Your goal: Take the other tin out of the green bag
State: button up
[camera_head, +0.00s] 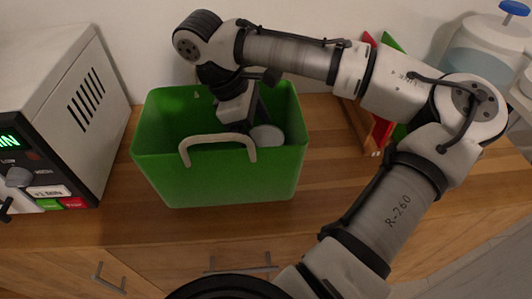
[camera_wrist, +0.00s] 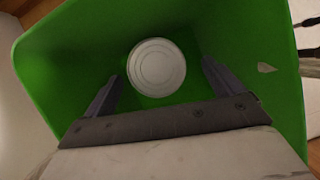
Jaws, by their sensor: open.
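The green bag (camera_head: 225,186) stands open on the wooden counter, with a pale handle on its front. Its green inside wall shows around the wrist view (camera_wrist: 265,45). A round white tin (camera_head: 268,135) is inside the bag, and its ridged lid faces up in the wrist view (camera_wrist: 157,67). My gripper (camera_head: 247,118) reaches down into the bag, just left of the tin. In the wrist view my gripper (camera_wrist: 158,85) is open, with one finger on each side of the tin's lower part. Whether the fingers touch the tin cannot be told.
A microwave (camera_head: 60,110) stands left of the bag. Red and green boards (camera_head: 380,130) lean at the right, behind my arm. A clear container with a blue top (camera_head: 490,45) is at the far right. The wall is close behind the bag.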

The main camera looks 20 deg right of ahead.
jog(key=shift+w+p+x, duration=0.1)
jog(key=shift+p+x, duration=0.1)
jog(key=shift+x, duration=1.25)
jog(key=shift+w+p+x, duration=0.15)
jog(key=shift+x, duration=1.3)
jog(key=c, duration=1.4)
